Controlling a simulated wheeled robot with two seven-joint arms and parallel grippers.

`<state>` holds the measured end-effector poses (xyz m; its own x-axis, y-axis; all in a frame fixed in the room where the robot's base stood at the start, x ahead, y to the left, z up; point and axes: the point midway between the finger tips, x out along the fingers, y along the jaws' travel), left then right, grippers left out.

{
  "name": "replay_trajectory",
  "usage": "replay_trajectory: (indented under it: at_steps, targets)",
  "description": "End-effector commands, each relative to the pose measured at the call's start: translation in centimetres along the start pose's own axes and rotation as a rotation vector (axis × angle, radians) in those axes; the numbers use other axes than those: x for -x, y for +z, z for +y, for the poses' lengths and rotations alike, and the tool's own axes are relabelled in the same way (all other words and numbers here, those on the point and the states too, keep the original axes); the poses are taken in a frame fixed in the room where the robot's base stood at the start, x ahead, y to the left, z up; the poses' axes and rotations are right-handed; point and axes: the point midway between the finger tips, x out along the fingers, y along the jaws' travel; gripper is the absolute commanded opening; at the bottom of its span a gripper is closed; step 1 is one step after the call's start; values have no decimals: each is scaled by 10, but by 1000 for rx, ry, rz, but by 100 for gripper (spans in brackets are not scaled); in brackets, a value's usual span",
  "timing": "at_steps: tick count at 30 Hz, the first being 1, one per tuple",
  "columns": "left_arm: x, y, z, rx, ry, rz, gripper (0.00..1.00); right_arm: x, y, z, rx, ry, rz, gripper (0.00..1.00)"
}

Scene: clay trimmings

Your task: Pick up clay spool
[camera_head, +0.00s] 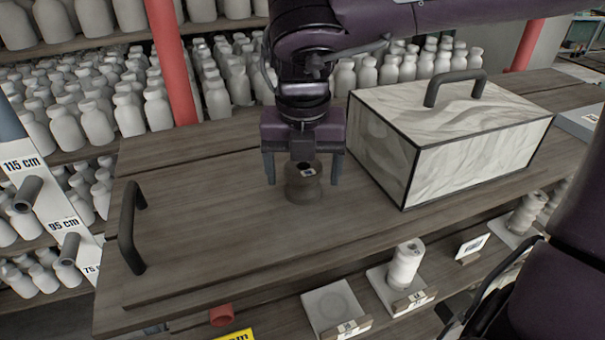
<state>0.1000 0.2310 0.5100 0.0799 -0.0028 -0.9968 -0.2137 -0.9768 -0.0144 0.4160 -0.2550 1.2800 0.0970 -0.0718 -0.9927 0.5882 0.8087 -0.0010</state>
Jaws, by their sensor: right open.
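A small dark grey-brown clay spool (304,189) stands upright on the wooden board (215,235) near its middle. A small pale mark shows on its upper part. My right gripper (304,169) points down right over the spool. Its two fingers are apart, one to the left and one to the right of the spool, with a visible gap on each side. The gripper's body hides part of the board behind the spool. My left gripper is not in view.
A marbled box (470,160) with a black handle stands close to the right of the gripper. A black handle (130,228) rises at the board's left end. A pale spool (405,264) stands on a lower shelf in front. The board's left part is clear.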

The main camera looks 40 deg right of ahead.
Motion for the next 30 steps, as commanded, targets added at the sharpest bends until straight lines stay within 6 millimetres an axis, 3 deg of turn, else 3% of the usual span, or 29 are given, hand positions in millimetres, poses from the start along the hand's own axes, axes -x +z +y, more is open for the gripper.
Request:
replay_trajectory:
  at_steps: [4,10,23,30]
  targets:
    - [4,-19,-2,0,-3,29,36,-10,0,0,0,1,1,79]
    - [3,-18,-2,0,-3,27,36,-11,0,0,0,1,0,79]
    - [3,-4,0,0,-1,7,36,-11,0,0,0,1,0,24]
    - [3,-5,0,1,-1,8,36,-9,0,0,0,2,-2,24]
